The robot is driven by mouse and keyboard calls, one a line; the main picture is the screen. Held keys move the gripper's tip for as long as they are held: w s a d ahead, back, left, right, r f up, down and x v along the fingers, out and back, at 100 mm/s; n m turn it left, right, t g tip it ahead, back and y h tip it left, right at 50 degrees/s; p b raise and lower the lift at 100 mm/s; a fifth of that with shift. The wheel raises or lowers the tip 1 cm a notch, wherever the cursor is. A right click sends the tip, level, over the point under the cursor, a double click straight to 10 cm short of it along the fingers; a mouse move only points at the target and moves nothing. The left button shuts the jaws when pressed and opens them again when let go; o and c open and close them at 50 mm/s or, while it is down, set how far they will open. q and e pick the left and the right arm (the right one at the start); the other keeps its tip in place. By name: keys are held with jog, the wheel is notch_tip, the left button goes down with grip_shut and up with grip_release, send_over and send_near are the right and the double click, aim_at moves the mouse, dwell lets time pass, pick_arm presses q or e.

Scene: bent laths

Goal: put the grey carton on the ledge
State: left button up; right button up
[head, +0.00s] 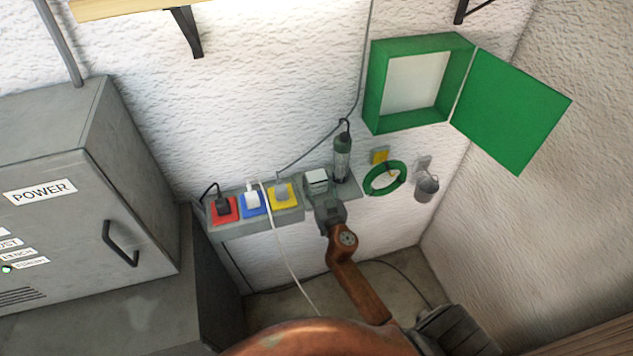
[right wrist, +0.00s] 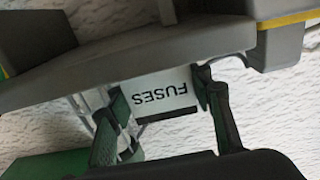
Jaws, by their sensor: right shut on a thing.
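The grey carton (head: 317,176) shows its pale top at the ledge (head: 346,187), a small grey shelf on the wall right of the socket row. My right gripper (head: 324,203) is at the ledge's left part and is shut on the carton. In the right wrist view the carton (right wrist: 170,92) shows a white label reading FUSES upside down, with a finger of the gripper (right wrist: 158,98) on each side. The ledge (right wrist: 140,62) crosses above it there. I cannot tell whether the carton touches the ledge. My left gripper is out of view.
A green lamp (head: 342,158) with a cord stands close right of the carton. Red, blue and yellow sockets (head: 253,203) with plugs and a white cable lie left. A green coil (head: 385,179), a small bucket (head: 426,187) and an open green cabinet (head: 420,85) are right.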

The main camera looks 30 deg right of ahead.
jog(key=shift+f, duration=0.1)
jog(key=o, duration=1.2)
jog(key=shift+r, duration=0.25)
jog(key=b+v, duration=0.1)
jog(key=v, duration=1.1)
